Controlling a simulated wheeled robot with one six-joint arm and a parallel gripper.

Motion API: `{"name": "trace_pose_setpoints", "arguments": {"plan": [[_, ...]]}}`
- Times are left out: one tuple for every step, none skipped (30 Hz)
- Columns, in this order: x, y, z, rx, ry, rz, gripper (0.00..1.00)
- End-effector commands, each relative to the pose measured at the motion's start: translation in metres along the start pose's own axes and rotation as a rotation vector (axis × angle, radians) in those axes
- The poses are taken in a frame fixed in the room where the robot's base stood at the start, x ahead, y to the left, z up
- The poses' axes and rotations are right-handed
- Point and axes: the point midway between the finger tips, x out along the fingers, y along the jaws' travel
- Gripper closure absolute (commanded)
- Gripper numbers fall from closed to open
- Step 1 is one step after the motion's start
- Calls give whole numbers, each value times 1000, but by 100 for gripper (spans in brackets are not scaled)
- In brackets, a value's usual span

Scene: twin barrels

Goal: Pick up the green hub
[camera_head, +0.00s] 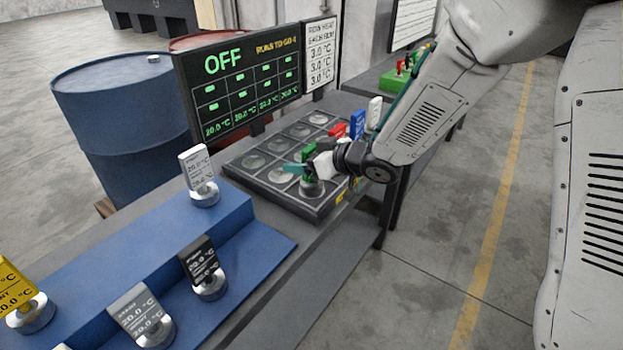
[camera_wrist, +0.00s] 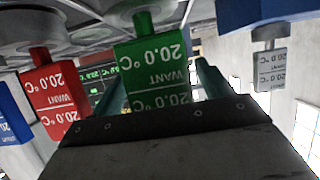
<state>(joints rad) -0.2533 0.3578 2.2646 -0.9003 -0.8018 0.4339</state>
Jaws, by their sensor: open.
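The green hub (camera_head: 308,153) stands on the dark grid plate at its near right side, partly hidden behind my gripper in the head view. In the wrist view the green hub (camera_wrist: 152,60) is a green tag reading "WANT 20.0 °C", upside down in the picture. My gripper (camera_head: 302,166) is at the hub, its teal fingers open. In the wrist view the gripper (camera_wrist: 165,80) has one finger on each side of the tag. I cannot tell whether either finger touches it.
A red hub (camera_head: 337,132), a blue hub (camera_head: 357,123) and a white hub (camera_head: 375,112) stand close behind. The dark grid plate (camera_head: 245,172) has several empty round seats. A display reading OFF (camera_head: 235,85) rises behind it. More tags stand on the blue step (camera_head: 120,245).

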Motion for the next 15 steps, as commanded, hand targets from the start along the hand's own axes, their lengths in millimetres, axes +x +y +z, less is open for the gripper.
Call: {"name": "trace_pose_setpoints", "arguments": {"plan": [[0,0,0,0,0,0,22],[0,0,0,0,0,0,22],[0,0,0,0,0,0,22],[0,0,0,0,0,0,22],[0,0,0,0,0,0,22],[0,0,0,0,0,0,33],[0,0,0,0,0,0,41],[0,0,0,0,0,0,50],[0,0,0,0,0,0,61],[0,0,0,0,0,0,69],[0,0,0,0,0,0,77],[0,0,0,0,0,0,89],[0,0,0,0,0,0,97],[0,0,0,0,0,0,100],[0,0,0,0,-1,0,100]]}}
